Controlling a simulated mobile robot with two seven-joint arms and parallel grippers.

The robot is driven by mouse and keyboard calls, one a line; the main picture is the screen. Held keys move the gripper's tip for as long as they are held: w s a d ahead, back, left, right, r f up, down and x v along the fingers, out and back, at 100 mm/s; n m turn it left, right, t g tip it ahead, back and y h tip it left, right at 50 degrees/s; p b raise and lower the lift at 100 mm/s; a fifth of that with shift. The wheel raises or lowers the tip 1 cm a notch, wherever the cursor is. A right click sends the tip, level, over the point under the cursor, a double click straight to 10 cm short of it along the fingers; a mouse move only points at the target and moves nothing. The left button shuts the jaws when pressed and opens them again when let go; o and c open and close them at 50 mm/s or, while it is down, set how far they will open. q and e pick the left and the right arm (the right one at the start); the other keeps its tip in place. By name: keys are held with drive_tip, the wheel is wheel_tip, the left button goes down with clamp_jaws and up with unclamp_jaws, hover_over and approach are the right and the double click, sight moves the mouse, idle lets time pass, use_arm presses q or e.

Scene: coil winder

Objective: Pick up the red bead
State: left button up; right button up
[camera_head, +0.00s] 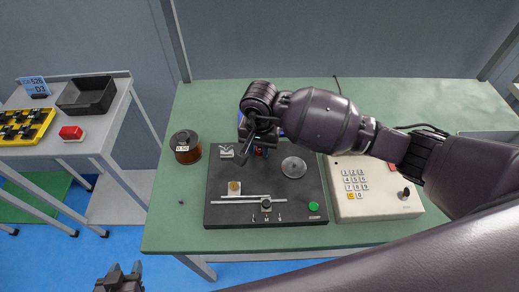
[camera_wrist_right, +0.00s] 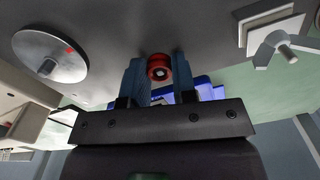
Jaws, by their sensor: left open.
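In the head view a small red spot, the bead (camera_head: 259,151), shows just below my right gripper (camera_head: 252,143), over the black winder plate (camera_head: 225,212). My arm hides much of that area. My left gripper (camera_head: 122,275) is open and empty at the lower left, off the table.
A grey disc (camera_head: 294,167) stands on the plate beside the right gripper. A copper wire spool (camera_head: 186,148) is left of the plate, a keypad box (camera_head: 352,210) right of it. A side table holds a black bin (camera_head: 87,95). The green table front left is mostly clear.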

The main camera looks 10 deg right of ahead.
drive_tip(key=shift+c, duration=1.1)
use_arm(q)
drive_tip(key=shift+w, duration=0.1)
use_arm(e)
drive_tip(key=shift+r, duration=0.3)
wheel_tip(320, 180, up, 6)
drive_tip(key=shift+w+r+p, duration=0.1)
drive_tip(key=shift+r+p, duration=0.15)
drive_tip(key=shift+p, duration=0.05)
use_arm(q)
drive_tip(key=shift+r, duration=0.5)
use_arm(e)
wheel_tip(320, 180, up, 13)
use_arm(q)
drive_tip(key=shift+w, duration=0.15)
use_arm(e)
drive_tip(key=shift+f, duration=0.15)
